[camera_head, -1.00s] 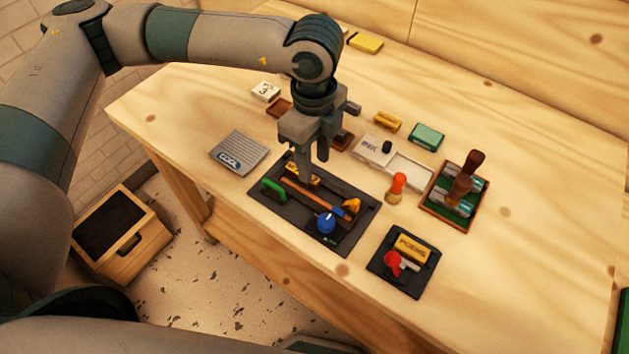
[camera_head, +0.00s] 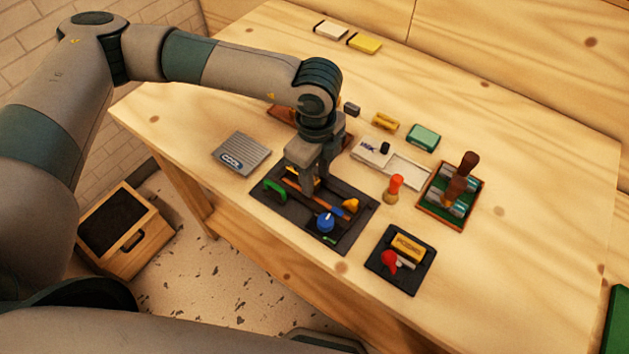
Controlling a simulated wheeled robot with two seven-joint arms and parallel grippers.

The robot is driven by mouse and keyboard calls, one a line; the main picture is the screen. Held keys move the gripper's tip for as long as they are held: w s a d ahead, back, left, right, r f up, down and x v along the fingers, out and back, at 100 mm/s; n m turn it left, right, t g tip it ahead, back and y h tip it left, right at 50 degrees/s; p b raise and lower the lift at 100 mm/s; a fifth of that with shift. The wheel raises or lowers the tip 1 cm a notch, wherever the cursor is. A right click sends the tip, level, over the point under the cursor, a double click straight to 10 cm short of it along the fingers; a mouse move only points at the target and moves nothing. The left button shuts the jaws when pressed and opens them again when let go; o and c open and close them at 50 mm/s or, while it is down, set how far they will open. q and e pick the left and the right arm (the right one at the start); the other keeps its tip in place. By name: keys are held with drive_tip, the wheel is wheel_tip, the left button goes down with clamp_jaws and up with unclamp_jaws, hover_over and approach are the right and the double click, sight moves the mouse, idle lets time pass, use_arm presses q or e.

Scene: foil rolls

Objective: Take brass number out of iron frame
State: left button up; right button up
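My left gripper (camera_head: 309,190) points down into a black tray (camera_head: 345,240). Its fingertips are low among the tools there, and I cannot tell whether they touch or hold anything. A small yellow, brass-like piece (camera_head: 292,171) shows partly behind the fingers; any number on it is hidden. I cannot single out an iron frame for certain. The tray also holds a green handle (camera_head: 274,190), a blue knob (camera_head: 326,223) and an orange-yellow piece (camera_head: 351,205). My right gripper is not in view.
Right of the tray stand an orange-topped stamp (camera_head: 396,182), a black pad (camera_head: 385,277) with a yellow block and red-handled tool, and a green rack (camera_head: 437,208) with brown handles. A grey ribbed plate (camera_head: 240,154) lies to the left.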

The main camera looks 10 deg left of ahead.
sight(316, 181)
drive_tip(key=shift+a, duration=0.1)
use_arm(q)
clamp_jaws()
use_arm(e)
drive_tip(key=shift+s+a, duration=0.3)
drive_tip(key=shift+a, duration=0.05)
use_arm(q)
drive_tip(key=shift+r, duration=0.1)
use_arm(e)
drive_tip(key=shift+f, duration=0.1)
